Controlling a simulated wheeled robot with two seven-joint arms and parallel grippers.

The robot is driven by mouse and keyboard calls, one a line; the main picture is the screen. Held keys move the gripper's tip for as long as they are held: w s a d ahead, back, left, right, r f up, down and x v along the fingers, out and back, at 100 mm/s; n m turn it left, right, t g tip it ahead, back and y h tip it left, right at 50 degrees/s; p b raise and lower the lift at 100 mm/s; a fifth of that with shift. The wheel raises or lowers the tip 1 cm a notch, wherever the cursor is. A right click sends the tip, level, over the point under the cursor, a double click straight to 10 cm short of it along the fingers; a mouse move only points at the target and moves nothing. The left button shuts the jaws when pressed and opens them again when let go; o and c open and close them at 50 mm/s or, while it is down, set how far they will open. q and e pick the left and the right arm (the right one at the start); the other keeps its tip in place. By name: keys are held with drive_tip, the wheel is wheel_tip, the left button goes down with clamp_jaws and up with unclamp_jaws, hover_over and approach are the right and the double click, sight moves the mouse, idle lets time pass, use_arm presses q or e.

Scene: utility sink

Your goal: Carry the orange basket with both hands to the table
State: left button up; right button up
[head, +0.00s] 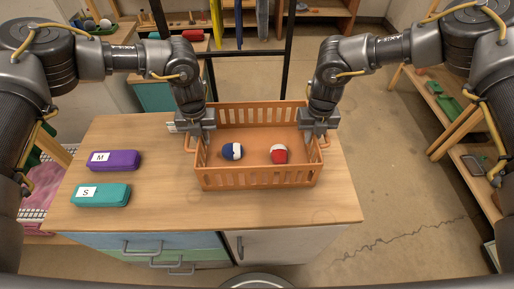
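The orange basket (258,179) is over the right part of the wooden table top (150,205) and looks level. I cannot tell whether its base touches the wood. Inside it lie a dark blue and white ball (232,151) and a red and white ball (279,154), apart from each other. My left gripper (194,134) is at the basket's left handle, and my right gripper (319,133) is at its right handle. Both point down at the basket's side rims. The fingertips are partly hidden, so their grip on the handles is unclear.
A purple case marked M (113,160) and a teal case marked S (101,195) lie on the table's left part. Wood is clear between them and the basket. Wooden shelves (450,110) stand at the right, beyond open concrete floor (390,190). A black frame (285,75) stands behind.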

use_arm(q)
drive_tip(key=shift+c, duration=0.4)
use_arm(e)
drive_tip(key=shift+c, duration=0.4)
use_arm(q)
clamp_jaws()
use_arm(e)
clamp_jaws()
use_arm(q)
drive_tip(key=shift+r, duration=0.2)
use_arm(e)
drive_tip(key=shift+r, duration=0.15)
